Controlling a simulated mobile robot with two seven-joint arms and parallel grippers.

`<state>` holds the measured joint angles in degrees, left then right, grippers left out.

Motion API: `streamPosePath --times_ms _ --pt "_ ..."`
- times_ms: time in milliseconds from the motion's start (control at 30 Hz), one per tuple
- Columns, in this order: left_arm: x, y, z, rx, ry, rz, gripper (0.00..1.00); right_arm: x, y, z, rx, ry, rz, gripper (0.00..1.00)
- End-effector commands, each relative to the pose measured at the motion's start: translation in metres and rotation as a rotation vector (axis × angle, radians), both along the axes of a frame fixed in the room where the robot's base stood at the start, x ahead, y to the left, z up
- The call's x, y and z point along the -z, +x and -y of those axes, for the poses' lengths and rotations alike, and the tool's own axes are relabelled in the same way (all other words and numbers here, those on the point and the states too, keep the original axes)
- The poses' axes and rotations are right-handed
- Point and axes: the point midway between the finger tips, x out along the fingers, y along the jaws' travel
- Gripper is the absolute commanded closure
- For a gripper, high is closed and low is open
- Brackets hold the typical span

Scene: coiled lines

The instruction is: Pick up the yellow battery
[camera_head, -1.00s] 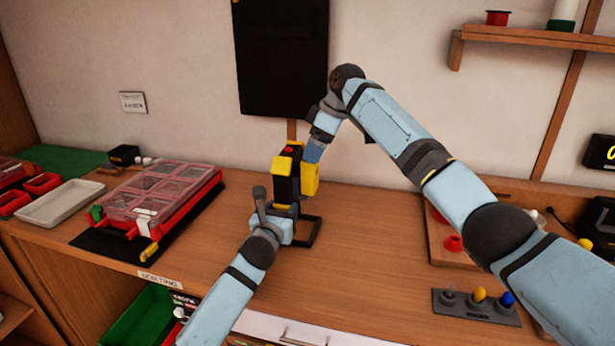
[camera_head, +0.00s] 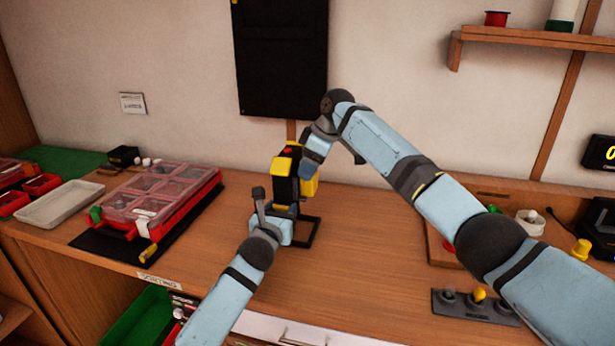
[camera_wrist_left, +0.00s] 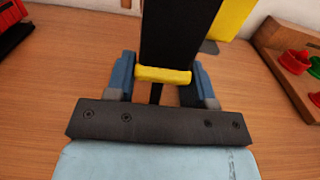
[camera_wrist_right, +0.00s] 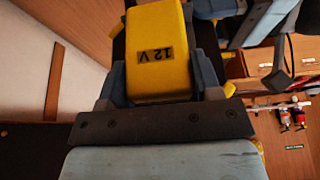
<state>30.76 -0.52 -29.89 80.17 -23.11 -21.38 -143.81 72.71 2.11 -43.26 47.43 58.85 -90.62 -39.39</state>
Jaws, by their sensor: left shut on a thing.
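The yellow battery (camera_head: 309,187) is a block on the right side of a black and yellow device (camera_head: 283,187) with a red spot on top. In the right wrist view the battery (camera_wrist_right: 158,45) bears a "12 V" label. My left gripper (camera_head: 281,217) is shut on the lower part of the device. In the left wrist view the device's black body and yellow rim (camera_wrist_left: 163,75) sit between the fingers.
A black frame (camera_head: 311,238) stands on the workbench at the device's base. A red parts case with clear lids (camera_head: 165,190) is at left, beside a pale tray (camera_head: 60,203). A dark rack with coloured pegs (camera_head: 475,306) is at lower right. The bench's middle is clear.

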Motion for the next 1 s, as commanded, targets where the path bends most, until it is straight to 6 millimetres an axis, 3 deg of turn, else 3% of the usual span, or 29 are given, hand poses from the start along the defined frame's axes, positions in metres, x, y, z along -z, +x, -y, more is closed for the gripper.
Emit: streamPosePath --times_ms 233,367,467,800,1000 --pt "0.000 0.000 0.000 0.000 0.000 0.000 1.00 -0.002 0.000 0.000 -0.001 0.001 0.002 0.75" --pt "0.000 0.000 0.000 0.000 0.000 0.000 1.00 -0.013 0.000 0.000 0.000 0.001 0.003 0.75" --pt "0.000 0.000 0.000 0.000 0.000 0.000 1.00 -0.032 0.000 0.000 -0.001 0.002 0.004 0.75" --pt "0.000 0.000 0.000 0.000 0.000 -0.001 1.00 -0.124 0.000 -0.001 0.000 0.001 0.005 0.75" --pt "0.000 0.000 0.000 0.000 0.000 -0.001 1.00 -0.162 0.000 0.000 -0.001 0.001 0.002 0.75"
